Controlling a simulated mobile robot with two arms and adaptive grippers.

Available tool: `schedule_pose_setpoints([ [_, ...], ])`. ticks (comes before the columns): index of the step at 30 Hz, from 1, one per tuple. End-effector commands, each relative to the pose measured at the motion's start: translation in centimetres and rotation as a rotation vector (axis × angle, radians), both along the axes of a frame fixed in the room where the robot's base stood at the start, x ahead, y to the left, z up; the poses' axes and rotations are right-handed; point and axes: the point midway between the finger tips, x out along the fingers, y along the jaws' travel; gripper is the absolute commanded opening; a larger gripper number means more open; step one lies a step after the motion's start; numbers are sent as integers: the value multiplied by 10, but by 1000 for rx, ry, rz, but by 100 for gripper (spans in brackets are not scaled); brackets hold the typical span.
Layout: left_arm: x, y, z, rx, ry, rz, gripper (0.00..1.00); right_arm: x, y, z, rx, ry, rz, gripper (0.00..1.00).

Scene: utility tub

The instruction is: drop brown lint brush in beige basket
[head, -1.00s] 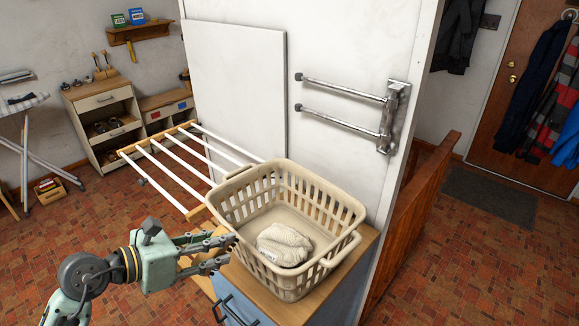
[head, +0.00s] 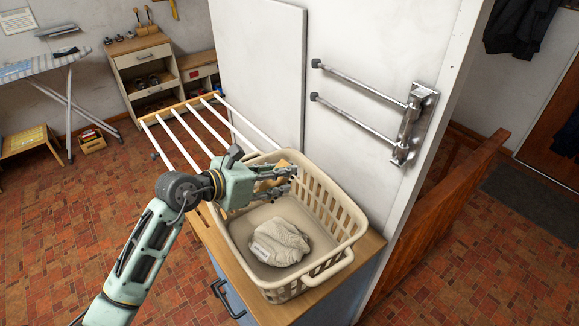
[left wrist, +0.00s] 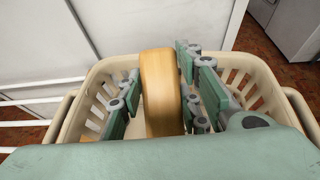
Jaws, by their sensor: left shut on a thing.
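The beige basket (head: 345,245) stands on a wooden-topped blue cabinet and also shows in the left wrist view (left wrist: 262,76). A crumpled off-white cloth (head: 279,241) lies on its floor. My left gripper (head: 284,180) is over the back left part of the basket. It is shut on the brown lint brush, whose tan, rounded wooden part (left wrist: 160,90) stands between the fingers in the left wrist view. In the head view only a small tan bit of the brush (head: 282,164) shows behind the fingers. My right gripper is not in view.
A white-barred drying rack (head: 180,138) is left of the basket. A metal wall bracket with two bars (head: 408,128) sticks out above and to the right. The white wall stands close behind the basket. The cabinet top (head: 340,283) is bare in front.

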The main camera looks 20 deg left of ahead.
Motion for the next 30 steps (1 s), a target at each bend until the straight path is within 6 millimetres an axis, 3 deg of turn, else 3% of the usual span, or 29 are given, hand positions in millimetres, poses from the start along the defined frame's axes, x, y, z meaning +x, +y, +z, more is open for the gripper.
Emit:
schedule_pose_setpoints([
  [4, 0, 0, -12, -1, 1, 0, 5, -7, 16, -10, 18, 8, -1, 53],
  [9, 0, 0, -31, -1, 1, 1, 5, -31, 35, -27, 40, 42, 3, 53],
  [13, 0, 0, -47, -2, 1, 0, 5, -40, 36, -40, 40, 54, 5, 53],
  [18, 0, 1, -59, 0, 0, 1, 5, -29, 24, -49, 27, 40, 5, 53],
  [26, -1, 1, -59, 0, 0, 0, 5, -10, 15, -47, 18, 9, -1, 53],
  [27, -1, 1, -59, 0, 0, 0, 33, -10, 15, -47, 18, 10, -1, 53],
  [30, -1, 1, -59, 0, 0, 0, 42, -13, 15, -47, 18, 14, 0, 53],
])
